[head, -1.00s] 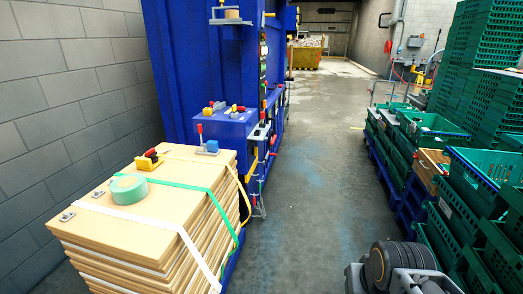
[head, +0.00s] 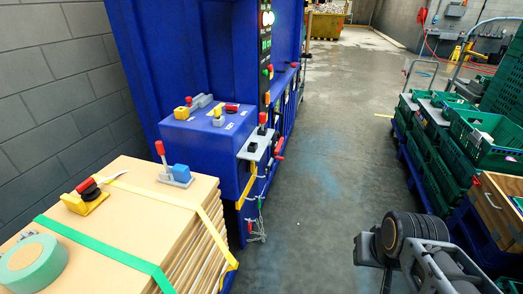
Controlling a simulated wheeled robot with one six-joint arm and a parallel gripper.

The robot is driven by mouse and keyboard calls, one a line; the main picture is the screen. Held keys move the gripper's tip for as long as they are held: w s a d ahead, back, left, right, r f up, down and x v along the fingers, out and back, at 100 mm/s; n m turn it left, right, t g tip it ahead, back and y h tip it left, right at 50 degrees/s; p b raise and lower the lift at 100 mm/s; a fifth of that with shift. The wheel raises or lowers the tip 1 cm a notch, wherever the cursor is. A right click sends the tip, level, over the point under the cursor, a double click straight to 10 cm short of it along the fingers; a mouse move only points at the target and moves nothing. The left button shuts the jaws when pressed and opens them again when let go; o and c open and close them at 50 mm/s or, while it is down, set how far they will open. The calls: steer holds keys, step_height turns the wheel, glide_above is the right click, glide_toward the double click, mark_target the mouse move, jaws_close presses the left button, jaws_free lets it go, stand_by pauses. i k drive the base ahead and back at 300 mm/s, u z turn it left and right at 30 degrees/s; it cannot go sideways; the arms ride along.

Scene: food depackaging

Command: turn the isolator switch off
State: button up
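Several switch-like controls are in the head view, and I cannot tell for certain which is the isolator switch. A red-and-black handle on a yellow base (head: 85,197) lies on the stack of boards. Beside it stands a red-tipped lever with a blue block (head: 174,166). On the blue machine's ledge sit a yellow-and-grey control (head: 183,112), a red control (head: 231,107) and a yellow-and-red control (head: 218,118). A red-topped lever (head: 262,122) stands at the ledge's right edge. On or off positions are unreadable.
The blue machine (head: 180,60) stands behind the strapped board stack (head: 140,215), against a grey block wall (head: 55,90). A green tape roll (head: 33,262) lies on the boards. Green crates (head: 485,135) line the right. The wet concrete floor (head: 320,180) between is clear.

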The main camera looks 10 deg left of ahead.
mark_target(251, 168)
steer(key=i, duration=1)
steer(key=u, duration=1.4)
steer(key=i, duration=0.5)
